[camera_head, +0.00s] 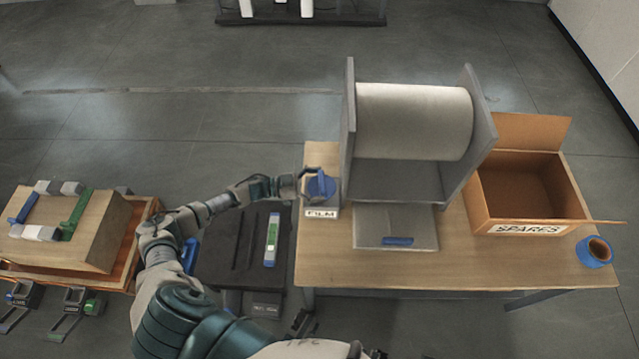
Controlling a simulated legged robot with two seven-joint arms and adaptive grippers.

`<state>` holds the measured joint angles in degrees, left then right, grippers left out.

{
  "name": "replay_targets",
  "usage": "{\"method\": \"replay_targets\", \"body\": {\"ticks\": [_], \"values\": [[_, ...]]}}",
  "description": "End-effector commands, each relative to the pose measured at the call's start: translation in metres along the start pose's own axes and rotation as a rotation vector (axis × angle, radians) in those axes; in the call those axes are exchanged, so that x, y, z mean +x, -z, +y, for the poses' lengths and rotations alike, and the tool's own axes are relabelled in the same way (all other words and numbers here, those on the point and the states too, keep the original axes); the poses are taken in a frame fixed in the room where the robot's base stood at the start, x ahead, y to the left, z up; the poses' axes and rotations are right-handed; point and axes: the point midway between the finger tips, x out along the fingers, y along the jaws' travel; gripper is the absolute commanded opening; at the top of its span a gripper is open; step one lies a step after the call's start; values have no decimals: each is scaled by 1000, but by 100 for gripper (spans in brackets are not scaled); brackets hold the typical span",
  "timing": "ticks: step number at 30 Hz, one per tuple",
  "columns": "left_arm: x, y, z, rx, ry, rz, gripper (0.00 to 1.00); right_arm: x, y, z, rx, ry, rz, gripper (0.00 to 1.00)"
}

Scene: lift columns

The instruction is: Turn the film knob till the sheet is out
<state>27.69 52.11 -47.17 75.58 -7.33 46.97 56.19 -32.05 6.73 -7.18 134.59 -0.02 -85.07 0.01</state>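The film knob (323,186) is blue and sits at the left side of the film stand (482,125), above a label reading FILM (321,213). A wide whitish film roll (415,120) lies across between the stand's two grey side plates. A flat light grey panel (375,228) with a blue bar (397,240) lies on the table in front of the stand. My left gripper (310,183) is at the knob from the left, its fingers close about it. How tightly they are closed is too small to tell. My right gripper does not show.
The wooden table (340,265) carries an open cardboard box (525,190) marked SPARES and a blue tape roll (594,252) at the right. A wooden block (95,235) with clamps stands at the left. The table's front strip is clear.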

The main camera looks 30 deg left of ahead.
Motion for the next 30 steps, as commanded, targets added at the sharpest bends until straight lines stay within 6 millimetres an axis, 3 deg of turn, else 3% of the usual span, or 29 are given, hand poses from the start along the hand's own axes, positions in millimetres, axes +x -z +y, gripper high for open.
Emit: {"method": "replay_targets", "body": {"ticks": [7,15,21,30], "values": [[-16,-2,1,-1,0,-3,100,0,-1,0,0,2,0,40],[-76,-2,0,-2,1,-4,100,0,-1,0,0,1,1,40],[-109,-2,-2,-3,1,-2,100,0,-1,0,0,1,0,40],[-120,-2,-1,-1,0,0,100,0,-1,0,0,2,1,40]]}}
